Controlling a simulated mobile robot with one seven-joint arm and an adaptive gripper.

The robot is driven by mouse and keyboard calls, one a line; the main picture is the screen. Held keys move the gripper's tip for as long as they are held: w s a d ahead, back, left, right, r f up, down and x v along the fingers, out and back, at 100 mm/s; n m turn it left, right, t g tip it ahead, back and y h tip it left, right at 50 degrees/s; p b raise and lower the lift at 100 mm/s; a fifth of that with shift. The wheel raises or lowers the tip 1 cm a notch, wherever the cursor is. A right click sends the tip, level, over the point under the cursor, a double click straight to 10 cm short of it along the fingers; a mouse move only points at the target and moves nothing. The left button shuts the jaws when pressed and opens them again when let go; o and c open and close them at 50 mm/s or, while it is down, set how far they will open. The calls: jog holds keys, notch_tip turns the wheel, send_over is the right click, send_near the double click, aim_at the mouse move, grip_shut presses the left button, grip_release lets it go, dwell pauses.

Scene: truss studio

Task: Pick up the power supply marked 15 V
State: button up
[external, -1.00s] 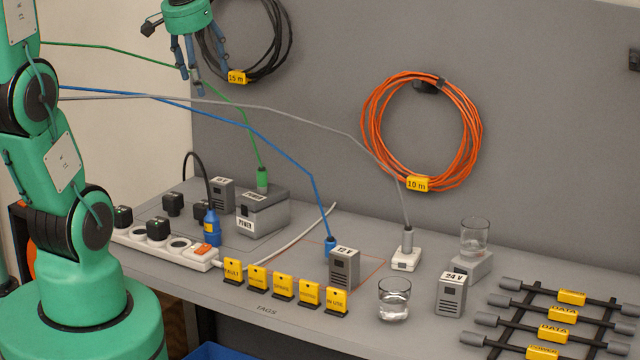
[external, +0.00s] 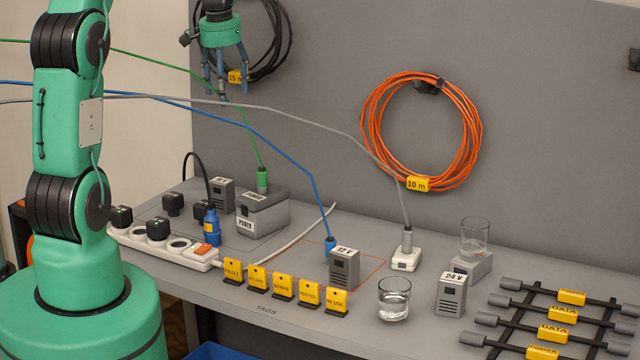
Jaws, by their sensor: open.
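A grey power supply (external: 222,194) stands at the back left of the bench; its white label is too small to read surely. Another grey supply (external: 344,270) stands near the middle, its label looking like 12 V. A third (external: 451,297), marked 24 V, stands to the right. I cannot clearly read 15 V on any of them. My gripper (external: 226,98) is open and empty, pointing down, high above the back left of the bench, in front of the black cable coil.
A grey POWER box (external: 262,215) with a green cable stands beside the back-left supply. A white power strip (external: 165,245), a row of yellow tags (external: 283,287) and a glass of water (external: 394,299) are in front. Another glass (external: 474,236) stands on a grey block. Cables cross overhead.

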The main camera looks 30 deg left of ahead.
jog(key=w+a+f+p, duration=0.1)
jog(key=w+a+f, duration=0.45)
jog(key=f, duration=0.25)
jog(key=g+p, duration=0.1)
jog(key=g, duration=0.1)
send_over(221, 180)
notch_tip(221, 180, down, 10)
jog(key=shift+r, duration=0.15)
jog(key=shift+f, duration=4.3)
jog(key=shift+f, duration=0.1)
jog(key=shift+d+f, duration=0.1)
jog(key=shift+f, duration=2.4)
